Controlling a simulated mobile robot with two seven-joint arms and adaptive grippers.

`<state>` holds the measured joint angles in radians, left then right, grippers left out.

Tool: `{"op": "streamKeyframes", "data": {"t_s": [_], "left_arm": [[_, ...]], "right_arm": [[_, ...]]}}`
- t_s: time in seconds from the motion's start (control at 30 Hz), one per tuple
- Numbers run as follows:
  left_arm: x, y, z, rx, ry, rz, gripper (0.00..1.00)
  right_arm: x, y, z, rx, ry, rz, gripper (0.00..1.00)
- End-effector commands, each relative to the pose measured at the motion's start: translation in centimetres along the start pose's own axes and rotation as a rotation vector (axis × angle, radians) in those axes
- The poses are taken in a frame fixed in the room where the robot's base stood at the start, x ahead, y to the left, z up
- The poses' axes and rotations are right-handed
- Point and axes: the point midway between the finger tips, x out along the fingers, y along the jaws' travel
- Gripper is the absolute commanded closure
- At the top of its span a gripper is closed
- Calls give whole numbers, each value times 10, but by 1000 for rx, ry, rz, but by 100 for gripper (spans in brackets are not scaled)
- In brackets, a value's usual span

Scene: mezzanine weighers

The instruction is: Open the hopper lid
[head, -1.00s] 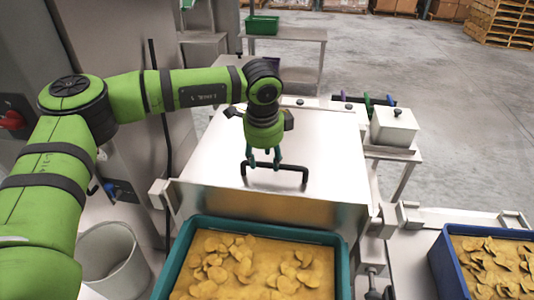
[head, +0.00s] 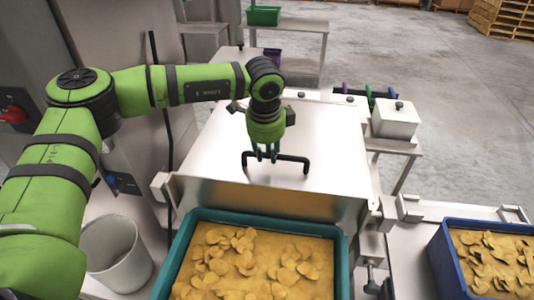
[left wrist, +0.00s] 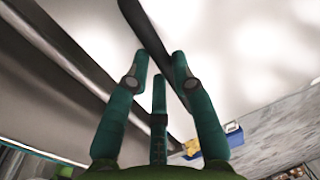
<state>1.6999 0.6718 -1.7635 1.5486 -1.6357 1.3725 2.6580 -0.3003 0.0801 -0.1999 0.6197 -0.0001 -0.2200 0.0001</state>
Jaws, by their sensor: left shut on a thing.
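The hopper lid (head: 225,139) is a flat metal panel in the middle of the head view, lying closed as far as I can see. A dark bar handle (head: 292,158) stands near its front edge; it also shows in the left wrist view as a dark bar (left wrist: 146,30). My left gripper (head: 267,155) is over the handle from above, its teal fingers shut on the middle of the bar. In the left wrist view the left gripper's fingers (left wrist: 160,75) reach toward the bar. My right gripper is not in view.
A teal crate of chips (head: 340,262) stands before the hopper, a blue crate of chips (head: 445,262) at right. A white bin (head: 118,258) is at lower left. A lidded metal box (head: 394,122) stands on a side table at right. Open floor lies beyond.

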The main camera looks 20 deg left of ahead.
Motion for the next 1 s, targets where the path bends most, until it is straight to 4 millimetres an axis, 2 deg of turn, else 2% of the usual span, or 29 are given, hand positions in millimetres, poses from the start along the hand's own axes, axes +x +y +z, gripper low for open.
{"op": "streamKeyframes", "data": {"t_s": [0.27,0.4,0.5,0.7,1.0], "left_arm": [[-58,-32,-1,-5,5,-17,100],[-93,-55,-1,-6,6,-16,100],[-110,-69,-1,-5,4,-14,100],[-131,-90,0,-4,2,-13,100],[-150,-115,0,-3,2,-14,100]], "right_arm": [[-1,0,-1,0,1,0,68],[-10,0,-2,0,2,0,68],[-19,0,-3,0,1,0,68],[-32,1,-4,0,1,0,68],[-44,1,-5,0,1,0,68]]}}
